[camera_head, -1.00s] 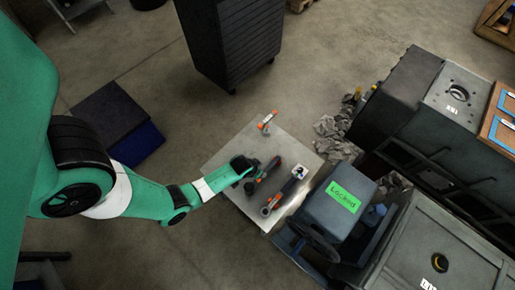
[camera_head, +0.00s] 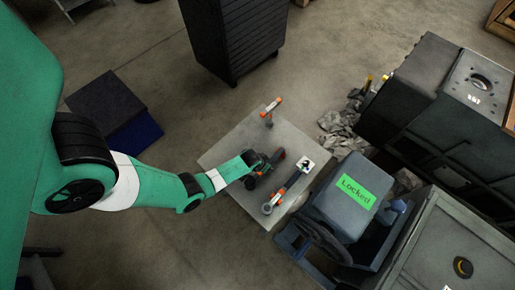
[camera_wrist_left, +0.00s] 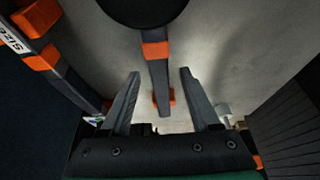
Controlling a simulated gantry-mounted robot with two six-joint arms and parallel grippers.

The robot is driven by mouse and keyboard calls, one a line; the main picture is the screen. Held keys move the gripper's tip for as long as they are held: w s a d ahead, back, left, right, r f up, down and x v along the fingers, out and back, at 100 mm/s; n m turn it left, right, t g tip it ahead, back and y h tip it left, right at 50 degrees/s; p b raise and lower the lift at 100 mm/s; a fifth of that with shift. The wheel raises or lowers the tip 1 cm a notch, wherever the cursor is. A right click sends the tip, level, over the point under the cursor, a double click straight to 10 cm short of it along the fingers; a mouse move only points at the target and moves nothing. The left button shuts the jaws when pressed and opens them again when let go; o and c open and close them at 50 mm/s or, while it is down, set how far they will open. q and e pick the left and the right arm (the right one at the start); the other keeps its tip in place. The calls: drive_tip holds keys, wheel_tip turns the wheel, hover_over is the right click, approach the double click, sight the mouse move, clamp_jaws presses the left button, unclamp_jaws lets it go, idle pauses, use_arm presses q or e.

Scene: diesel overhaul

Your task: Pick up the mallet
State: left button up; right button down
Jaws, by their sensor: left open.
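The mallet lies on the grey table, and its orange-banded handle (camera_head: 279,156) shows beside my left gripper (camera_head: 261,168). In the left wrist view, its round black head (camera_wrist_left: 147,8) is at the top edge, partly cut off. Its dark handle (camera_wrist_left: 155,75) with orange bands runs down from the head. My left gripper also shows there (camera_wrist_left: 159,76), open, with its two fingers on either side of the handle in the picture. Gaps show on both sides. I cannot tell how far the fingertips are above the table. My right gripper is in neither view.
A long tool with orange parts and a white label (camera_head: 288,188) lies right of the mallet. A smaller orange-handled hammer (camera_head: 271,108) is at the table's (camera_head: 228,150) far end. The machine with the green "Locked" sign (camera_head: 356,190) stands close to the table's right side.

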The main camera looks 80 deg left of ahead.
use_arm(q)
drive_tip(key=shift+w+a+f, duration=0.1)
drive_tip(key=shift+w+f, duration=0.05)
drive_tip(key=shift+f, duration=0.35)
drive_tip(key=shift+r, duration=0.1)
clamp_jaws()
idle(0.9)
